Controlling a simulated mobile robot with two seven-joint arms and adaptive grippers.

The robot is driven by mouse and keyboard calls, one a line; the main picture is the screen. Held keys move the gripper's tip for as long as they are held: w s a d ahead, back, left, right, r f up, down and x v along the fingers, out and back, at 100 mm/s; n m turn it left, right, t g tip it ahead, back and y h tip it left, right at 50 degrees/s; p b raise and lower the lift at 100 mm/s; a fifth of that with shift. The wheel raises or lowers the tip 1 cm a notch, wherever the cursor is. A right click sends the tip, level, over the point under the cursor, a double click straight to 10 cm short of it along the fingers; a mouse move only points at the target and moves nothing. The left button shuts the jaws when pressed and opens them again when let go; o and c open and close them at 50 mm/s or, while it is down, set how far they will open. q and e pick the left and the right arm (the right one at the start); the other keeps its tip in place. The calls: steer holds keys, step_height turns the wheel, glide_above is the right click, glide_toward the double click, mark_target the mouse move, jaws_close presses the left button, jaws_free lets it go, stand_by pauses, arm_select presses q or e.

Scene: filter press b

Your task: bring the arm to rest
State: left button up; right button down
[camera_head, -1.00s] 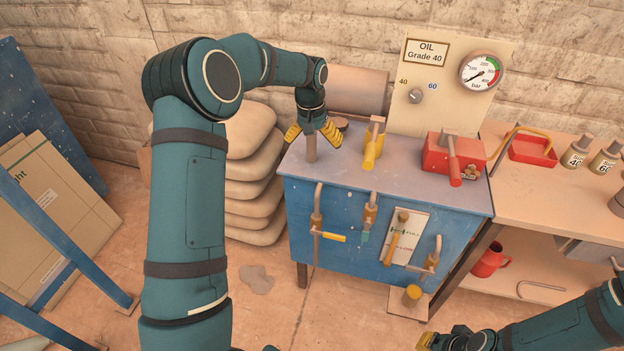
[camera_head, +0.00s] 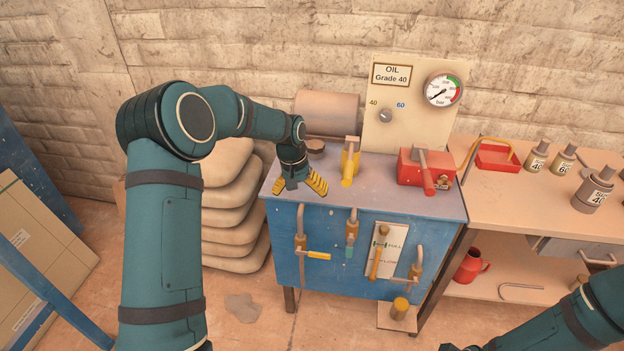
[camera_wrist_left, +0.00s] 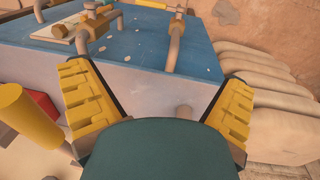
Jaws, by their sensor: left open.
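My left gripper (camera_head: 299,186) is open and empty, with yellow fingertips. In the head view it hangs over the left front part of the blue press cabinet's grey top (camera_head: 400,201). In the left wrist view its two yellow fingers (camera_wrist_left: 165,112) are spread wide with nothing between them. Beyond them show the cabinet's top and its blue front (camera_wrist_left: 205,42). My right arm comes in at the lower right of the head view; its gripper is mostly cut off by the bottom edge, and its jaws cannot be made out.
Near the left gripper are a yellow-handled valve (camera_head: 350,162) and a brown cap (camera_head: 315,147). A red box with a lever (camera_head: 412,172) stands to the right. Stacked sacks (camera_head: 225,215) are left of the cabinet. A bench (camera_head: 520,200) with bottles is at right.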

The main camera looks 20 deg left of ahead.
arm_select(q)
steer(key=s+d+f+m+h, duration=0.1)
steer(key=s+d+f+h, duration=0.1)
steer(key=s+d+f, duration=1.2)
steer(key=s+d, duration=0.1)
steer(key=s, duration=0.3)
steer(key=s+d+f+t, duration=0.1)
steer(key=s+d+f, duration=0.3)
steer(key=s, duration=0.4)
steer(key=shift+s+d, duration=0.15)
steer(key=shift+d, duration=0.2)
arm_select(e)
steer(key=shift+s+a, duration=0.1)
steer(key=shift+s, duration=0.55)
